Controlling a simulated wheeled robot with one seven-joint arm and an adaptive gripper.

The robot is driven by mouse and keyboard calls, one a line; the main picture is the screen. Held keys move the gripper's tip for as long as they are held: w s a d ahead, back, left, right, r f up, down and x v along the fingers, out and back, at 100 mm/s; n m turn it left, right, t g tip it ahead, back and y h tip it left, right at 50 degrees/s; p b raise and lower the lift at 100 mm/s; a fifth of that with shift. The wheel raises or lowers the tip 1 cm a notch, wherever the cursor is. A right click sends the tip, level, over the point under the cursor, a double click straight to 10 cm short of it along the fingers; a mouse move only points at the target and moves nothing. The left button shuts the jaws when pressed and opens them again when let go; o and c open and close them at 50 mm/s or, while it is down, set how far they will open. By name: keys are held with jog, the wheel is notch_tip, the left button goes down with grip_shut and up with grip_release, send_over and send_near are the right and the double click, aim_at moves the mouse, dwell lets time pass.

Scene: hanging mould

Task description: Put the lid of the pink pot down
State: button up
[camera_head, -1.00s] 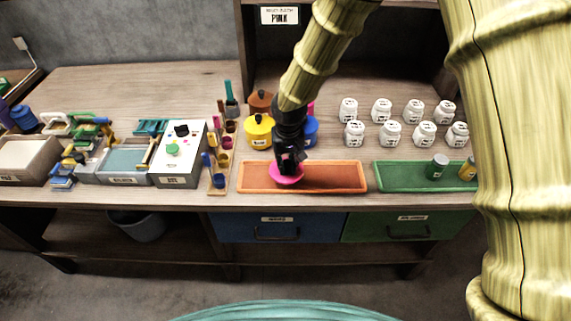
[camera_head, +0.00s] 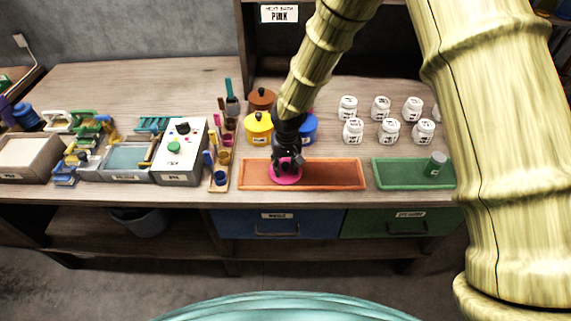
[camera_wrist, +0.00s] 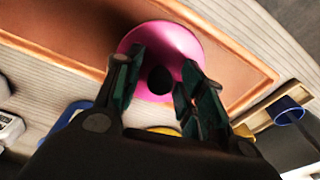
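The pink lid (camera_head: 284,179) is in the left part of the orange tray (camera_head: 335,174), flat or nearly so. In the wrist view the lid (camera_wrist: 178,38) shows as a pink disc with a dark round knob (camera_wrist: 160,80) at its middle. My gripper (camera_head: 287,163) is right above the lid. In the wrist view its two fingers (camera_wrist: 161,85) stand apart on either side of the knob, with pink showing between knob and fingers, so it looks open. The pink pot is not clearly visible; my arm covers the area beside the yellow and blue pots.
Yellow (camera_head: 258,128), brown (camera_head: 262,99) and blue (camera_head: 309,127) pots stand behind the tray. A green tray (camera_head: 400,174) with a dark jar (camera_head: 435,164) is at the right. Several white jars (camera_head: 388,130) stand behind it. The orange tray's right part is empty.

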aim_at(286, 175)
jog(key=shift+r, duration=0.2)
notch_tip(286, 175, up, 12)
jog(key=s+b, duration=0.1)
jog(key=b, duration=0.1)
jog(key=shift+s+d+f, duration=0.15)
jog(key=shift+s, duration=0.1)
dwell(0.3)
dwell(0.4)
